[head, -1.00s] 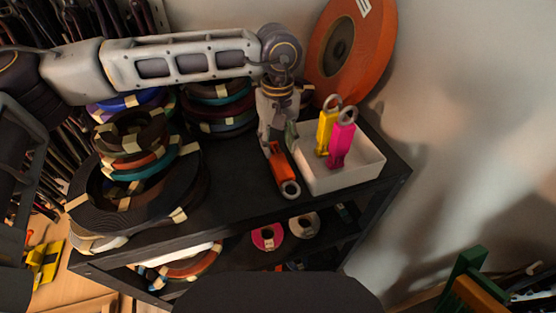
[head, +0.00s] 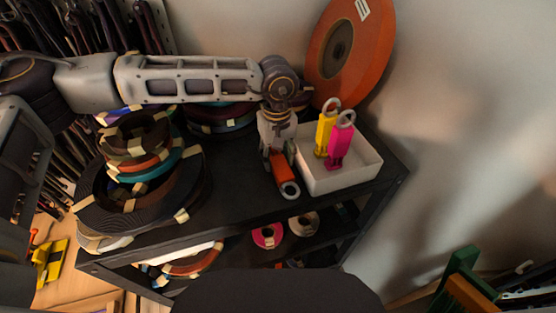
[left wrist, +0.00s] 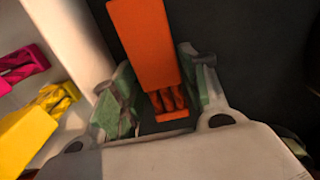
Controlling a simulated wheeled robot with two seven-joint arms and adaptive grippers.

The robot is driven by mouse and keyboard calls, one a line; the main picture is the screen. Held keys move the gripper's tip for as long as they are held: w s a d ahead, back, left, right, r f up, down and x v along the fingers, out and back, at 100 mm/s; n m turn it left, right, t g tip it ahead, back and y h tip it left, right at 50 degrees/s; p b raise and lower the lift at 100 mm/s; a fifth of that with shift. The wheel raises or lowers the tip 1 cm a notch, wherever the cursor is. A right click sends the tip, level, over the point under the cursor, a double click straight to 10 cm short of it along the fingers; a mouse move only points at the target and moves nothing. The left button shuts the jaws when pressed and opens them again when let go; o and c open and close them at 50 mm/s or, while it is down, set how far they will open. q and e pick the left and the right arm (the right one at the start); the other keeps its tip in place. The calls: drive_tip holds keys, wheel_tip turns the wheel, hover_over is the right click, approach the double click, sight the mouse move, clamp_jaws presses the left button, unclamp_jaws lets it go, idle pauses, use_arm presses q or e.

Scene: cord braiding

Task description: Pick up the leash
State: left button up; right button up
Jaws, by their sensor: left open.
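An orange leash (head: 284,172) with a grey ring at its near end lies on the black shelf top, just left of the white tray. My left gripper (head: 278,152) is over its far end. In the left wrist view the open fingers (left wrist: 158,100) stand on either side of the orange leash (left wrist: 146,42), with gaps visible at both sides. A yellow leash (head: 325,132) and a pink leash (head: 340,147) stand in the white tray; the yellow one (left wrist: 28,132) and pink one (left wrist: 20,63) also show in the left wrist view. My right gripper is not seen.
The white tray (head: 352,181) stands close beside the gripper. Stacked cord coils (head: 135,205) fill the shelf's left side. A large orange spool (head: 378,50) leans on the wall behind. The shelf top (head: 235,185) between coils and gripper is clear.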

sight(277, 158)
use_arm(q)
drive_tip(key=shift+f, duration=0.3)
drive_tip(key=c, duration=0.7)
drive_tip(key=shift+c, duration=0.2)
wheel_tip(277, 158, up, 9)
drive_tip(key=shift+f+b, duration=0.15)
drive_tip(key=shift+b, duration=1.05)
drive_tip(key=shift+r, duration=0.6)
